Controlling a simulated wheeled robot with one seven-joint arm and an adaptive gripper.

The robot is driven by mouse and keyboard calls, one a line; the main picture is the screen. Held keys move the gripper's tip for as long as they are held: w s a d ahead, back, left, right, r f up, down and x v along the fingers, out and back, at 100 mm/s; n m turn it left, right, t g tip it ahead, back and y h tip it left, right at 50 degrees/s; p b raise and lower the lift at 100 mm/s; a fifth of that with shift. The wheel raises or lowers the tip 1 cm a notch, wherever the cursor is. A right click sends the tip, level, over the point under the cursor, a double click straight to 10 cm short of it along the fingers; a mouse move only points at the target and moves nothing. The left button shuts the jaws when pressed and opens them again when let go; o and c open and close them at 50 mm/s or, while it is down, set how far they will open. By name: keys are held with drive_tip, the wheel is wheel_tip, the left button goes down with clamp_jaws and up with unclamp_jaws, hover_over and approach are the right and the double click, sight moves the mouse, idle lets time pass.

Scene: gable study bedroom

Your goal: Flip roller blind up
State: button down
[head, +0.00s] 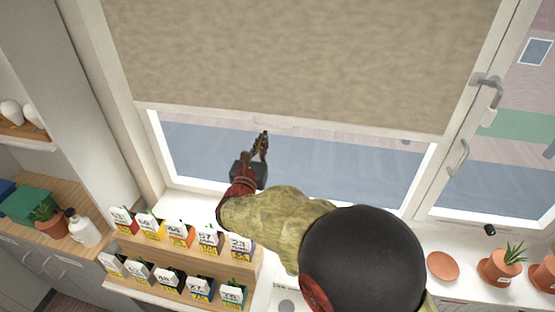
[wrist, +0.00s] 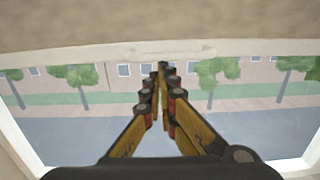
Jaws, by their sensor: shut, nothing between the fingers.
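The beige roller blind (head: 290,55) hangs over the upper part of the window in the head view, with a pale bottom bar (head: 330,124) along its lower edge. The blind also fills the top of the wrist view (wrist: 160,22), with a pale bar and a small raised tab (wrist: 163,50) at its middle. My gripper (head: 264,135) is shut and empty, in front of the glass just below the bar. In the wrist view its fingertips (wrist: 162,68) meet a little below the tab. I cannot tell whether they touch the bar.
A stepped wooden rack (head: 185,258) with several seed packets stands on the sill below my arm. Potted plants (head: 502,266) and a terracotta saucer (head: 443,265) stand at the right. The window handle (head: 458,158) is on the right frame. A shelf with a white bottle (head: 82,228) is at the left.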

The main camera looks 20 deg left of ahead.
wheel_tip(320, 180, up, 52)
drive_tip(key=p, duration=2)
drive_tip(key=shift+a, duration=0.1)
